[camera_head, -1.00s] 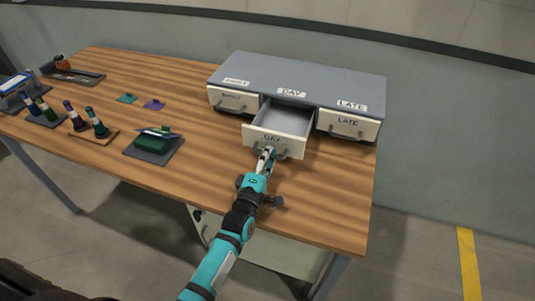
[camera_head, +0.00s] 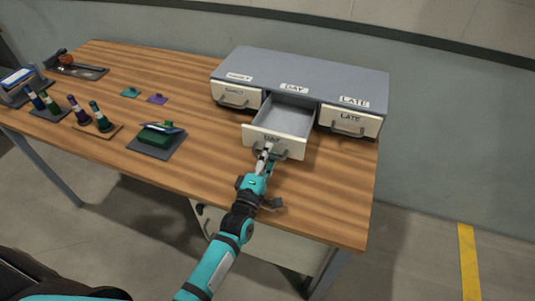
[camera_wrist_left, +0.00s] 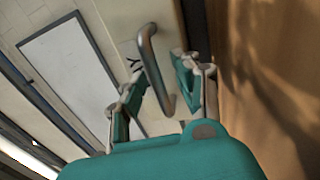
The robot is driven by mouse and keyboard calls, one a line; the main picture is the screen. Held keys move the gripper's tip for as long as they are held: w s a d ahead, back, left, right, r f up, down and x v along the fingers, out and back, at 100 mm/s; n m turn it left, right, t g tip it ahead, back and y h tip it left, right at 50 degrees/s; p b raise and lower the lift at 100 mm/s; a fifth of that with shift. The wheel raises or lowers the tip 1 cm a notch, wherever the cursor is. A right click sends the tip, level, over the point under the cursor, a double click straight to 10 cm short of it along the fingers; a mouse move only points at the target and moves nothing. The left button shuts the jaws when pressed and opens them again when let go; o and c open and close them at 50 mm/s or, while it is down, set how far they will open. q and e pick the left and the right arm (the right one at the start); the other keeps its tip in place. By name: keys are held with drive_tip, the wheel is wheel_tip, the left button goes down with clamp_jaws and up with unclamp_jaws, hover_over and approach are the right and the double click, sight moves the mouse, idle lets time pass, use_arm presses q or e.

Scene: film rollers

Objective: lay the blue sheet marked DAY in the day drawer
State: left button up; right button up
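The day drawer (camera_head: 272,142), marked DAY, stands pulled out of the middle of the grey cabinet (camera_head: 300,72). Its inside looks empty. My left gripper (camera_head: 265,158) is at the drawer's front. In the left wrist view its fingers (camera_wrist_left: 158,88) stand apart, one on each side of the metal handle (camera_wrist_left: 150,62), with gaps visible. A blue-edged white flat item (camera_head: 17,77) lies on a tray at the far left; I cannot read a DAY mark on it, so I cannot tell if it is the sheet. My right gripper is out of view.
The shut LATE drawer (camera_head: 348,121) and another shut drawer (camera_head: 236,95) flank the day drawer. Rollers (camera_head: 78,110) stand on trays at the left. A green block (camera_head: 155,134) sits on a dark pad. The table (camera_head: 205,150) is clear between pad and drawer.

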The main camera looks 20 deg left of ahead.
use_arm(q)
drive_tip(key=s, duration=0.4)
drive_tip(key=s+f, duration=0.1)
drive_tip(key=s, duration=0.3)
drive_tip(key=s+f, duration=0.1)
drive_tip(key=s, duration=0.3)
drive_tip(key=shift+a, duration=0.2)
drive_tip(key=shift+f, duration=0.1)
